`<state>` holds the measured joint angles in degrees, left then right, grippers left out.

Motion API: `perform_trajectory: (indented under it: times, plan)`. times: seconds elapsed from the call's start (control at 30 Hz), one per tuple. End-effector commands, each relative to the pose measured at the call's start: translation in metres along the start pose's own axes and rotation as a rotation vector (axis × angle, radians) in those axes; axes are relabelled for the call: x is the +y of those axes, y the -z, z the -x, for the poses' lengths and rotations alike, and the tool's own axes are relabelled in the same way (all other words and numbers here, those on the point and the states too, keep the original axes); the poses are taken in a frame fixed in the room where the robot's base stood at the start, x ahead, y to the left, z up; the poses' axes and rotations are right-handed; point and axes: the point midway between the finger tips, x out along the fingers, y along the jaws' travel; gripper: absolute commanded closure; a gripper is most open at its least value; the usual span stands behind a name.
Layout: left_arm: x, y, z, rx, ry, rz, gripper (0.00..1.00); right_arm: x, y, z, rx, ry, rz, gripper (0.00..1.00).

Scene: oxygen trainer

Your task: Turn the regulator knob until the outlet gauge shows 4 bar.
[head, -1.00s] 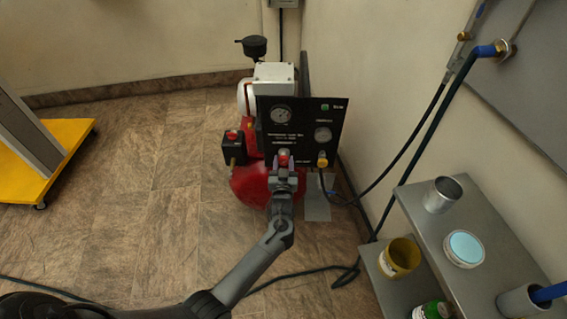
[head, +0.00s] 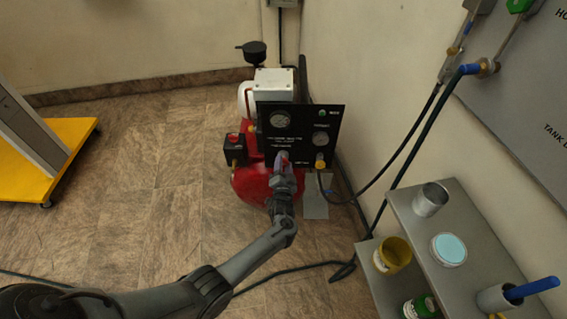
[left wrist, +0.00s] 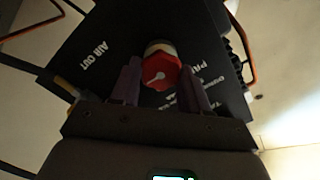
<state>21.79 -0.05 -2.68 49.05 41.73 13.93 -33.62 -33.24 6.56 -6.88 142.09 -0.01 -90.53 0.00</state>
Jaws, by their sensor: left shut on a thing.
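In the head view the gripper mostly hides the knob, and only a little red shows. The panel carries two round gauges, a larger left gauge (head: 281,119) and a smaller right gauge (head: 320,139). Their needles and scales are too small to read. My right gripper is not in view.
The panel stands on a red compressor tank (head: 252,184). A brass outlet fitting (head: 320,164) with a dark hose is just right of the knob. A grey shelf (head: 470,220) with cans stands at right, and a yellow platform (head: 62,150) at left. The floor between is open.

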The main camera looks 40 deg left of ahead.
Motion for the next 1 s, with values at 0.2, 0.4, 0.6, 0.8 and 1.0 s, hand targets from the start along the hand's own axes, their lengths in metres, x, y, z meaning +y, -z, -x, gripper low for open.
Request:
perform_trajectory:
  times: [0.2, 0.4, 0.6, 0.8, 1.0]
  plan:
    - [0.000, 0.000, 0.000, -0.001, -0.001, -0.206, 0.85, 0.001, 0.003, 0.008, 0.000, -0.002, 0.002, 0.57]
    - [0.001, 0.000, 0.000, -0.001, -0.001, -0.395, 0.85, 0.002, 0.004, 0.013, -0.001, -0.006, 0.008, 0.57]
    - [0.002, 0.000, -0.001, 0.000, 0.000, -0.564, 0.85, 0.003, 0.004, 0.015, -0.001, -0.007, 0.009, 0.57]
    - [0.003, -0.001, 0.000, 0.000, 0.000, -0.693, 0.85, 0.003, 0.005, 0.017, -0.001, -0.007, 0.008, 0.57]
    - [0.003, -0.001, 0.000, -0.001, 0.000, -0.773, 0.85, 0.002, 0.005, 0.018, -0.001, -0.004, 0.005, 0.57]
